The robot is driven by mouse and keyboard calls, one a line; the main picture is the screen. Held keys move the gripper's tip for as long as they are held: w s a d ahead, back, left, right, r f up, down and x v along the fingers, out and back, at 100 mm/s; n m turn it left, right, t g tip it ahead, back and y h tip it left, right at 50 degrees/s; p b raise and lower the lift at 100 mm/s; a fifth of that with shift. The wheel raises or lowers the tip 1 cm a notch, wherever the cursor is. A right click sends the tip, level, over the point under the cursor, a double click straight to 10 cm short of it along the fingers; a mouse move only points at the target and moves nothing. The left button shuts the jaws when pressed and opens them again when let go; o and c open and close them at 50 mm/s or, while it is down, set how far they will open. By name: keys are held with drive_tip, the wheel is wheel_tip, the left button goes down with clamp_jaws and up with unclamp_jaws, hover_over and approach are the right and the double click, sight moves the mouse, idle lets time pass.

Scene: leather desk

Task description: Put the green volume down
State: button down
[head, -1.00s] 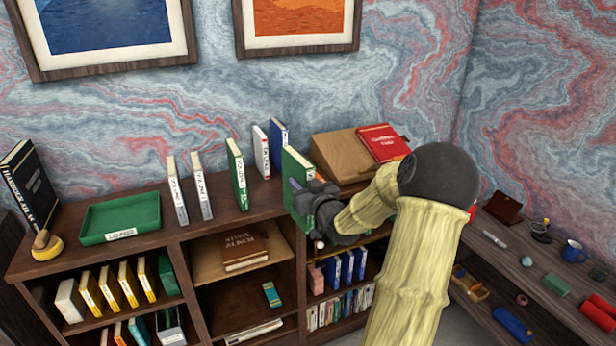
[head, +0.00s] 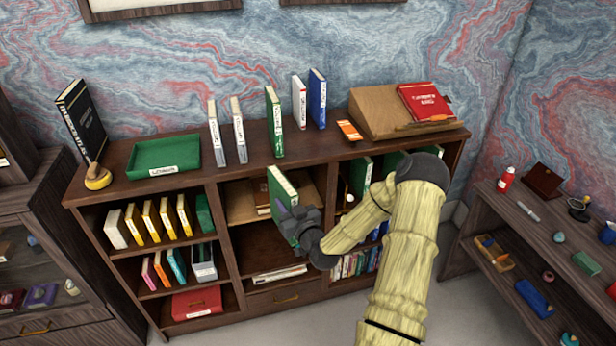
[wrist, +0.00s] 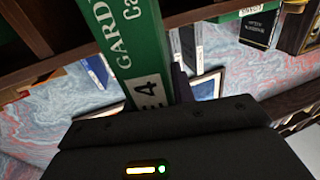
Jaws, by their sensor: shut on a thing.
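The green volume (head: 281,196) is held upright in the head view, in front of the middle section of the shelf unit. My gripper (head: 298,222) is shut on its lower part. In the wrist view the green volume (wrist: 124,45) rises from the gripper (wrist: 160,105), with white lettering and a "4" on its spine. The fingertips are mostly hidden by the book and the gripper body. Another green book (head: 274,122) stands on the shelf top, near white books (head: 239,130) and a blue one (head: 317,98).
A green tray (head: 165,157) and a black book (head: 80,120) are at the left of the top. A wooden slope (head: 375,112) bears a red book (head: 425,101) at the right. The compartments below hold books. A side desk (head: 545,250) stands at right.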

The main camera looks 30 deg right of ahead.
drive_tip(key=s+a+f, duration=0.3)
drive_tip(key=a+f, duration=0.3)
drive_tip(key=a, duration=0.1)
drive_tip(key=s+a+f, duration=0.3)
drive_tip(key=a+f, duration=0.4)
drive_tip(key=a, duration=0.1)
drive_tip(key=shift+s+a, duration=0.15)
drive_tip(key=shift+s, duration=0.1)
drive_tip(key=shift+f, duration=0.15)
